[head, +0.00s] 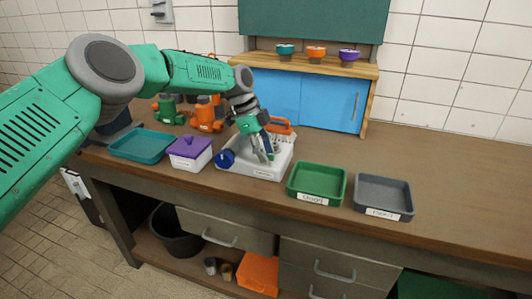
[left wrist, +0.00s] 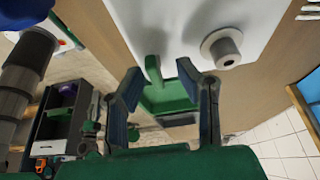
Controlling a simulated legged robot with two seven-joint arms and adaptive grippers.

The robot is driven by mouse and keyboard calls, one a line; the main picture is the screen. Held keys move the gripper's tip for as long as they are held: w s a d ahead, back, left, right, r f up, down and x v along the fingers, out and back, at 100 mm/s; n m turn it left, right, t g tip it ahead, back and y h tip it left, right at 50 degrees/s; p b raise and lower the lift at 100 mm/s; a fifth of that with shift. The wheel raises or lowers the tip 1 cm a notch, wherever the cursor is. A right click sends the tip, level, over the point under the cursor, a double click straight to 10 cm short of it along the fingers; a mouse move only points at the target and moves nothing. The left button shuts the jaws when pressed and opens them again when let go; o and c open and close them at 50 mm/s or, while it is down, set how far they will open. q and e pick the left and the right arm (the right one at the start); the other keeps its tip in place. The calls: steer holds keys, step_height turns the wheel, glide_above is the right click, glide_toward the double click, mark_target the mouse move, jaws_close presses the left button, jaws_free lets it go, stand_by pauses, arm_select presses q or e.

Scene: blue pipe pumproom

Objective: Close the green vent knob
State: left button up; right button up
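A white unit (head: 277,165) with a label on its front stands on the workbench. A blue knob (head: 225,158) is at its left end. My left gripper (head: 266,156) is over the unit, pointing down. In the left wrist view, its two fingers (left wrist: 159,75) are open. A narrow green piece (left wrist: 153,68), which looks like the green vent knob, shows between the fingertips at the edge of the white panel; I cannot tell whether they touch it. A grey round stub (left wrist: 222,47) stands beside it. In the head view the gripper hides the green knob. My right gripper is not in view.
A green tray (head: 315,184) and a grey tray (head: 383,196) stand right of the unit. A purple-lidded box (head: 190,151) and a teal tray (head: 141,145) stand left. An orange handle (head: 281,126) is just behind the gripper. The bench's right end is clear.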

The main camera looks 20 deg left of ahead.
arm_select(q)
steer(key=shift+a+r, duration=0.1)
steer(key=shift+r, duration=0.1)
steer(key=v, duration=1.1)
steer(key=shift+a+r, duration=0.15)
steer(key=shift+a, duration=0.05)
steer(key=shift+w, duration=0.1)
